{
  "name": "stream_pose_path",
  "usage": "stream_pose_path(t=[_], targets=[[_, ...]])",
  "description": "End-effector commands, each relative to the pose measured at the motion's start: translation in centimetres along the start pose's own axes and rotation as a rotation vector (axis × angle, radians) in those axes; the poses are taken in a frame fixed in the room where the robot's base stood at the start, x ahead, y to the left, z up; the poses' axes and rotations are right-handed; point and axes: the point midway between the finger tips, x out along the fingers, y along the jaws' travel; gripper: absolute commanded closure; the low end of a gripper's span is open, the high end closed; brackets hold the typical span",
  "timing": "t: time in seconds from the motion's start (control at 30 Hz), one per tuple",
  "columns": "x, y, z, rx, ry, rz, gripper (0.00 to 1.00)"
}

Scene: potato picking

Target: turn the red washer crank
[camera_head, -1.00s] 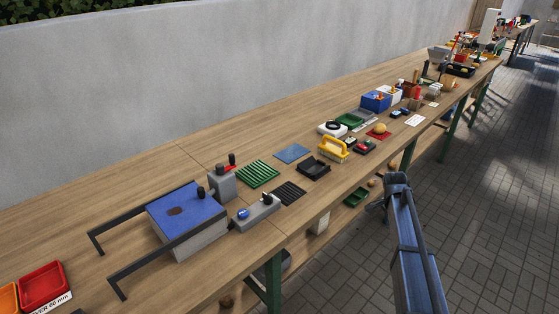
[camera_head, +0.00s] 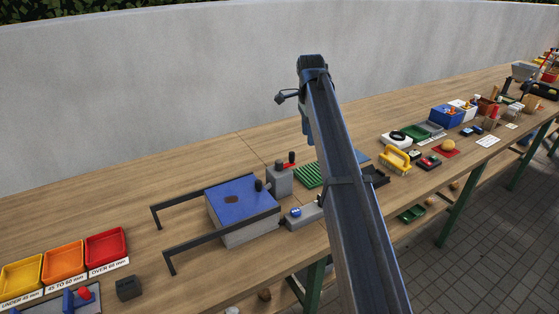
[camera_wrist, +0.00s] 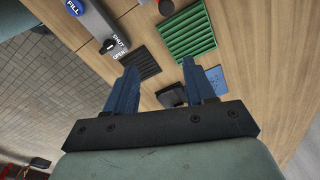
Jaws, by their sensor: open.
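A small red crank handle (camera_head: 291,158) shows in the head view on top of a grey block (camera_head: 279,181), with a dark knob beside it. A red part, seemingly the same handle (camera_wrist: 166,7), shows at the top edge of the wrist view. My gripper (camera_wrist: 160,67) is open and empty, with two blue fingers over the bench and the red part beyond the fingertips. In the head view my arm rises in front of the bench. The fingers are mostly hidden there, and the gap to the crank is hard to judge.
A blue-topped box (camera_head: 243,205) with two dark rails stands left of the crank. A valve block (camera_wrist: 107,38) marked FILL, SHUT and OPEN lies near it. A green ridged mat (camera_wrist: 187,34), black grate (camera_wrist: 139,64) and black tray (camera_wrist: 172,97) lie around my fingers.

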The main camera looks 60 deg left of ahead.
Motion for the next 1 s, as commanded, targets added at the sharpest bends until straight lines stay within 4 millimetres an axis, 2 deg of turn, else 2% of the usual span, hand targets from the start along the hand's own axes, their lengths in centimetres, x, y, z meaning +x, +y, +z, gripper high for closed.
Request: stream_pose_path(t=[0.03, 0.13, 0.23, 0.37, 0.57, 1.0], targets=[[-1.4, -0.5, 2.6, -0.023, -0.013, 0.003, 0.46], [-3.1, -0.7, 6.0, -0.051, -0.033, 0.013, 0.46], [-4.1, -0.7, 8.1, -0.070, -0.044, 0.021, 0.46], [-4.4, -0.6, 9.2, -0.079, -0.050, 0.025, 0.46], [-2.3, -0.4, 9.3, -0.080, -0.051, 0.027, 0.46], [5.2, -0.2, 9.6, -0.080, -0.051, 0.026, 0.46]])
